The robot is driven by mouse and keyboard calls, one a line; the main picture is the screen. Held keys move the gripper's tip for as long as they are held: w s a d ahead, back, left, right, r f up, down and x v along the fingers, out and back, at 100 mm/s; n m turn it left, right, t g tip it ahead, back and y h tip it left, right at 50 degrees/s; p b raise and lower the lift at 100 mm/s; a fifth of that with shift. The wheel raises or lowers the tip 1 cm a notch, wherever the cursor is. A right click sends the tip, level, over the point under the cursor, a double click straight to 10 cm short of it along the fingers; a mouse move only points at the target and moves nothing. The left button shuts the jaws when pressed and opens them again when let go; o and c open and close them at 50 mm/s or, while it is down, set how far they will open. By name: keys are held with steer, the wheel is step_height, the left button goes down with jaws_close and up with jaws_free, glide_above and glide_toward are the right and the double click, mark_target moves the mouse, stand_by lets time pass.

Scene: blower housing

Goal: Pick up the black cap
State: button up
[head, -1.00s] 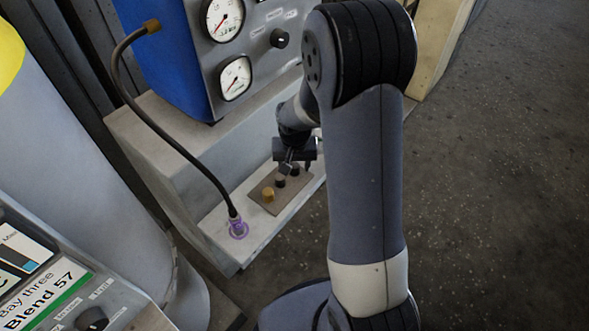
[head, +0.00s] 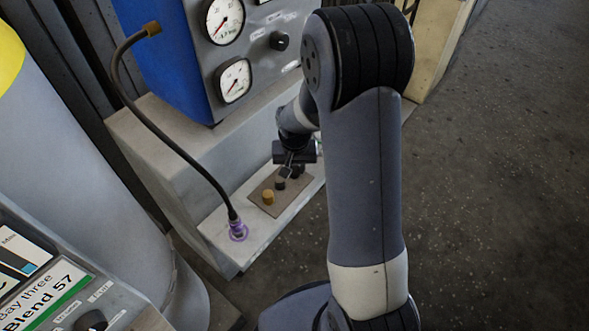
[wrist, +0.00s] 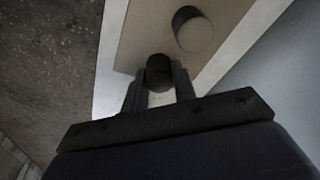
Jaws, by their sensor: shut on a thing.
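The black cap (wrist: 159,72) is between the two fingertips of my gripper (wrist: 159,88) in the wrist view. The fingers are shut on its sides. In the head view my gripper (head: 289,168) points down at the far end of a brown board (head: 259,203), with the black cap (head: 297,172) at the fingertips, partly hidden. I cannot tell whether the cap touches the board. A dark grey-brown cap (head: 280,184) stands beside it on the board and also shows in the wrist view (wrist: 193,32). A brass-yellow cap (head: 268,197) stands at the near end.
The board lies on a pale ledge (head: 222,243). A dark hose (head: 178,147) runs down to a purple-ringed fitting (head: 238,231) left of the board. A blue and grey gauge panel (head: 212,62) stands behind. Open dark floor (head: 500,200) lies to the right.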

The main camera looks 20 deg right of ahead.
mark_target(295, 167)
steer(key=shift+r, duration=0.1)
step_height(295, 167, up, 10)
steer(key=shift+f+p, duration=0.1)
steer(key=shift+p, duration=1)
